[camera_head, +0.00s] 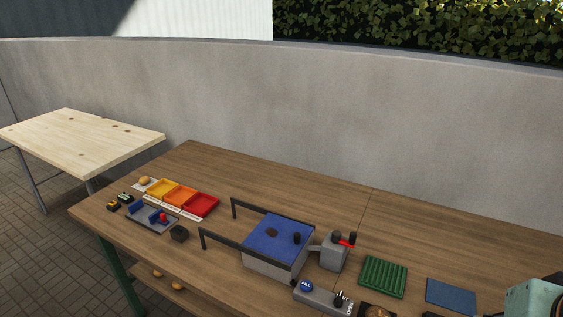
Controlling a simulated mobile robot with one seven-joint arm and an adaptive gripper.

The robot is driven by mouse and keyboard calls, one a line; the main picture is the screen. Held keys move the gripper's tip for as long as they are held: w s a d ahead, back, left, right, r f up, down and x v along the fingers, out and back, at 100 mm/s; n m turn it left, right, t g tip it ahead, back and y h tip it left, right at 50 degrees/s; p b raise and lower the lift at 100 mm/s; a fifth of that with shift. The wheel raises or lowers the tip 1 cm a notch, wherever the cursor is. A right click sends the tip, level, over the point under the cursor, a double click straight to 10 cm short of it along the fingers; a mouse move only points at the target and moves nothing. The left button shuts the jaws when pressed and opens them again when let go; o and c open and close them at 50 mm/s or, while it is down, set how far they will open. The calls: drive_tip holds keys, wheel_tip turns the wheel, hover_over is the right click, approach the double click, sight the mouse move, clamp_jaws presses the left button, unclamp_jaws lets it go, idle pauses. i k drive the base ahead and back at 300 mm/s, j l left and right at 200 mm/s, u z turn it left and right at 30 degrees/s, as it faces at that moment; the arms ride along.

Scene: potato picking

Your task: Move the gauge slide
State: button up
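A small grey plate (142,221) lies near the left end of the brown wooden table. It bears blue blocks (139,208) and a red knob (163,217). This looks like the gauge with its slide, but the view is too small to be sure. A pale teal part at the lower right corner seems to be my arm. My gripper does not show.
Yellow, orange and red trays (201,205) stand behind the plate, and a dark block (179,233) sits at its right. A blue-topped box (277,238) with dark rails stands mid-table. A green ribbed tray (383,277) and blue mat (451,294) lie right. The table's back is clear.

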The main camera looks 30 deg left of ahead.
sight(158, 216)
drive_tip(key=u, duration=2.15)
drive_tip(key=i+j+z, duration=0.1)
drive_tip(key=i+j, duration=0.2)
drive_tip(key=i, duration=0.2)
drive_tip(key=i+j+z, duration=0.1)
drive_tip(key=i+j, duration=0.2)
drive_tip(key=i, duration=0.2)
